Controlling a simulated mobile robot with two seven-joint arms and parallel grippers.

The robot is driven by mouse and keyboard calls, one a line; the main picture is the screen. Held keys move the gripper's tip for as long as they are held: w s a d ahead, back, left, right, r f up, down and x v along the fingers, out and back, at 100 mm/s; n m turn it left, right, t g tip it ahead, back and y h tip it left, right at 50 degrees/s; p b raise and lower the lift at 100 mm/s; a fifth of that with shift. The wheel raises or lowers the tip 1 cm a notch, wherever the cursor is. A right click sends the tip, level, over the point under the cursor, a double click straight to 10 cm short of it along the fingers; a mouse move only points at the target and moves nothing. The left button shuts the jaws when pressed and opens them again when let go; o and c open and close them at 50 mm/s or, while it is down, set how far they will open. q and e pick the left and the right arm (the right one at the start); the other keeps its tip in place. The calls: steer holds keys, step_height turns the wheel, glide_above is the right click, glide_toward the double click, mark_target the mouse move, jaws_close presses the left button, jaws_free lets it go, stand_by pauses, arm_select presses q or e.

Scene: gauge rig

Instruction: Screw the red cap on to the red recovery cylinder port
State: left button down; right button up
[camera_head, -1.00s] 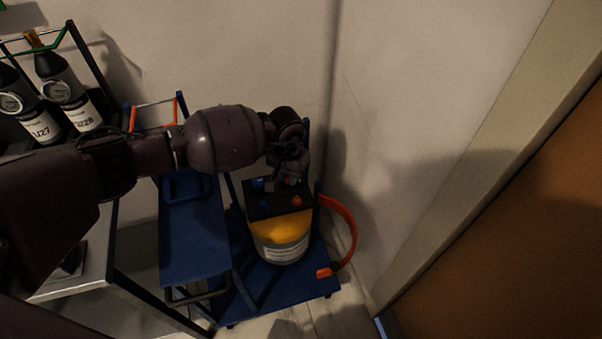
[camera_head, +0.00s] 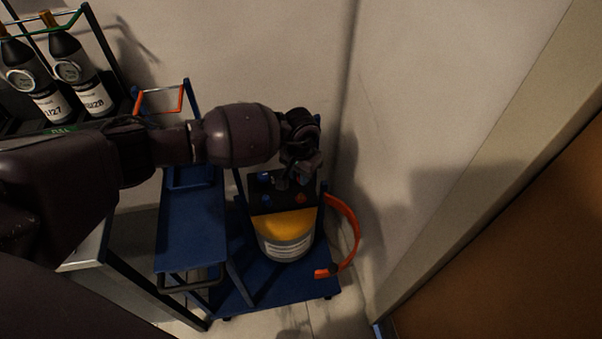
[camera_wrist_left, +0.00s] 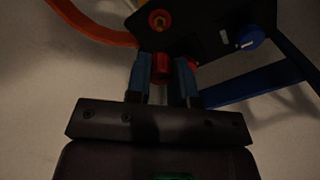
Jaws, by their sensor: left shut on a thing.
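My left gripper (camera_head: 290,181) is over the black panel (camera_head: 262,209) on top of the yellow-and-grey recovery cylinder (camera_head: 288,226). In the left wrist view my left gripper (camera_wrist_left: 161,75) is shut on the red cap (camera_wrist_left: 161,66), held between its blue fingertips. A red ring port with a brass centre (camera_wrist_left: 159,20) shows on the panel beyond the cap, apart from it in the picture. Another red part (camera_wrist_left: 193,63) is partly hidden behind the right finger. I cannot tell whether the cap touches anything below it. My right gripper is not in view.
A blue knob (camera_wrist_left: 248,38) sits on the panel. The cylinder stands on a blue cart (camera_head: 232,298) close to the wall, with an orange hose (camera_head: 349,226) curving at its right. Dark bottles (camera_head: 76,66) stand on a rack at upper left.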

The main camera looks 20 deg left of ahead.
mark_target(301, 199)
arm_select(q)
steer(key=shift+f, duration=0.6)
step_height(301, 199, down, 2)
steer(key=shift+b, duration=0.65)
steer(key=shift+f+b, duration=0.5)
steer(key=shift+f, duration=0.55)
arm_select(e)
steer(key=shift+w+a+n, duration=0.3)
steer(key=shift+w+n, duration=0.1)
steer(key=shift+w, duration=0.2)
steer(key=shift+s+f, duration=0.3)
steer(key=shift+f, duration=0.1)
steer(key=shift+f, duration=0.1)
arm_select(q)
steer(key=shift+s+d+f+b, duration=0.15)
steer(key=shift+f+b, duration=0.25)
steer(key=shift+f, duration=0.25)
steer(key=shift+s+f+b, duration=0.15)
steer(key=shift+f+b, duration=0.2)
steer(key=shift+f, duration=0.25)
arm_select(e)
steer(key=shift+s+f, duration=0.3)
arm_select(q)
steer(key=shift+r, duration=0.15)
